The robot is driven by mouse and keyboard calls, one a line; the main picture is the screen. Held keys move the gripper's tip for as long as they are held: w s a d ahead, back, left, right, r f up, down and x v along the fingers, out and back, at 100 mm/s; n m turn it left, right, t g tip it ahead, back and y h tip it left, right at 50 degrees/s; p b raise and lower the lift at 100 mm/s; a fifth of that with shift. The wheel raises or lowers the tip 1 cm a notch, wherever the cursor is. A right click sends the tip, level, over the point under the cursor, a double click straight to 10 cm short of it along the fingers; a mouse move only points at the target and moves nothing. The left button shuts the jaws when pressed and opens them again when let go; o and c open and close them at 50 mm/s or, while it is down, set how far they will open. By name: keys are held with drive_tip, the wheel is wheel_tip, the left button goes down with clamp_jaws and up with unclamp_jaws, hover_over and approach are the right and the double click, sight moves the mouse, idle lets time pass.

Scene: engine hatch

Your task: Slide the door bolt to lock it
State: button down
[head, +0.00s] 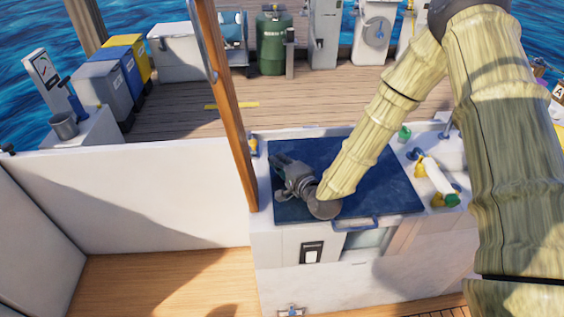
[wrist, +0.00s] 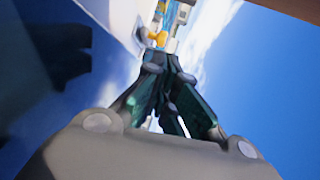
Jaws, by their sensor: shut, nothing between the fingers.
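I cannot clearly make out the door bolt in either view. A small blue and metal fitting (head: 291,311) shows low on the white cabinet front, too small to identify. A tall brown wooden door edge or post (head: 236,120) stands left of the blue hatch panel (head: 385,185). A metal bar handle runs along its upper left side. My gripper (head: 278,162) is over the left part of the blue panel, right of the post, apart from the small fitting. In the wrist view, my gripper's dark fingers (wrist: 155,62) are together with nothing seen held. The fingertips point toward a blurred yellow thing (wrist: 158,38).
The blue panel has a front handle (head: 356,224). A small yellow item (head: 253,146) sits beside the post. A white and yellow item (head: 438,182) and a green cup (head: 404,133) are on the right. Bins and machines line the back deck. The wooden floor at front left is clear.

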drive_tip(key=p+x, duration=0.2)
drive_tip(key=x, duration=0.7)
drive_tip(key=shift+w+a+f, duration=0.1)
drive_tip(key=shift+w+a, duration=0.05)
drive_tip(key=shift+w, duration=0.2)
drive_tip(key=w+b, duration=0.1)
drive_tip(key=w, duration=0.3)
drive_tip(key=shift+w+b, duration=0.1)
drive_tip(key=shift+b, duration=0.25)
drive_tip(key=shift+s+d, duration=0.25)
drive_tip(key=shift+s, duration=0.05)
drive_tip(key=b+v, duration=0.1)
drive_tip(key=v, duration=1.2)
drive_tip(key=shift+s+d+b, duration=0.1)
drive_tip(key=shift+s+b, duration=0.2)
